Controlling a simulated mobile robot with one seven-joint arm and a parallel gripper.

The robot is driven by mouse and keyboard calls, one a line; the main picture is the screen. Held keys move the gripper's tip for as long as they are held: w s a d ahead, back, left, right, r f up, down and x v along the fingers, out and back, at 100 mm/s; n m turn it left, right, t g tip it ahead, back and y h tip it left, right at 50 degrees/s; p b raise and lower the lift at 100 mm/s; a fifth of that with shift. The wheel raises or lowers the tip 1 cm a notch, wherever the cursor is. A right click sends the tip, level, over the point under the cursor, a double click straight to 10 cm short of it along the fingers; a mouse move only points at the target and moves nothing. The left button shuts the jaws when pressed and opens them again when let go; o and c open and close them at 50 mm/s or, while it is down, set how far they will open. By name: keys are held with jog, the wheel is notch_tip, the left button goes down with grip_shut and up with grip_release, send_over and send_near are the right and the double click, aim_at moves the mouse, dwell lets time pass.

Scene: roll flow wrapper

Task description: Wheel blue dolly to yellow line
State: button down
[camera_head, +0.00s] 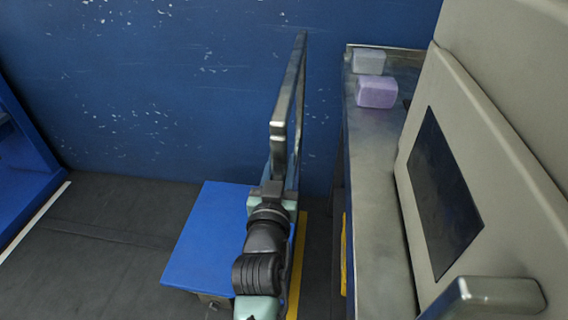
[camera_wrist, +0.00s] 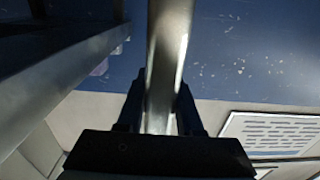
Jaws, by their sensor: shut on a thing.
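The blue dolly has a flat blue deck (camera_head: 203,238) low on the dark floor and a tall metal push handle (camera_head: 291,95) at its right side. My gripper (camera_head: 273,186) is at the handle in the head view. In the wrist view my gripper (camera_wrist: 160,112) has its two dark fingers on either side of the metal handle bar (camera_wrist: 168,50), shut on it. A yellow line (camera_head: 298,265) runs on the floor just right of the deck. My arm and the handle hide part of the line and part of the deck.
A metal conveyor table (camera_head: 375,190) with a grey block (camera_head: 368,61) and a purple block (camera_head: 377,92) stands close on the right, beside a beige machine (camera_head: 500,130). A blue wall (camera_head: 150,80) is behind. Open dark floor (camera_head: 110,225) lies to the left.

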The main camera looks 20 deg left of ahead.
jog(key=shift+w+d, duration=0.1)
jog(key=shift+d, duration=0.25)
jog(key=c, duration=0.6)
grip_release()
jog(key=shift+o, duration=0.2)
jog(key=shift+s, duration=0.45)
jog(key=p+v, duration=0.2)
jog(key=v, duration=1)
